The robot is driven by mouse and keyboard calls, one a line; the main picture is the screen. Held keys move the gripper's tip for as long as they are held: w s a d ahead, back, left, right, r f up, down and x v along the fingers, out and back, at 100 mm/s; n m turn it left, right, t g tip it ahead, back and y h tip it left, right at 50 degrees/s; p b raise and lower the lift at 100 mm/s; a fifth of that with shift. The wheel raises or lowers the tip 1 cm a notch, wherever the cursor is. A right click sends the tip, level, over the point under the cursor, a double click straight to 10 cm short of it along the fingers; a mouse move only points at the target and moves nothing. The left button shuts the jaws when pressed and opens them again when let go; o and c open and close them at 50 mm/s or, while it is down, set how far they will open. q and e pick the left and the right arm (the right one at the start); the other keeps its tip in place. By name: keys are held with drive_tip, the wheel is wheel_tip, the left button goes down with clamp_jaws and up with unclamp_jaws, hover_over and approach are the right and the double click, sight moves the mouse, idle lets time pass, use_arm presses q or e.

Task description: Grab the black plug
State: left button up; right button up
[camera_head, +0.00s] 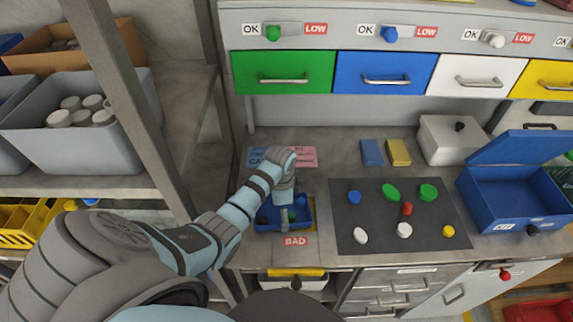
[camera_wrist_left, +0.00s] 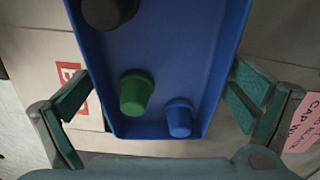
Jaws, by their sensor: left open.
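The black plug (camera_wrist_left: 108,12) is at the top left of the left wrist view, cut off by the frame edge, inside a blue tray (camera_wrist_left: 215,60). A green plug (camera_wrist_left: 136,92) and a blue plug (camera_wrist_left: 179,118) stand in the same tray. My left gripper (camera_wrist_left: 162,80) is open and empty, its fingers spread on either side of the tray. In the head view my left gripper (camera_head: 285,200) points down over the blue tray (camera_head: 302,226) and hides part of its inside; I cannot clearly make out the black plug there. My right gripper is not in view.
A dark mat (camera_head: 375,222) with several coloured plugs lies right of the tray. A red BAD label (camera_head: 295,240) is in front. An open blue box (camera_head: 510,205) and a white lidded box (camera_head: 448,145) stand further right. A shelf post (camera_head: 135,100) rises at left.

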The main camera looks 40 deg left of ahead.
use_arm(q)
drive_tip(key=shift+f, duration=0.65)
drive_tip(key=shift+r, duration=0.2)
drive_tip(key=shift+c, duration=0.6)
drive_tip(key=shift+s, duration=0.1)
drive_tip(key=c, duration=0.8)
drive_tip(key=shift+r, duration=0.15)
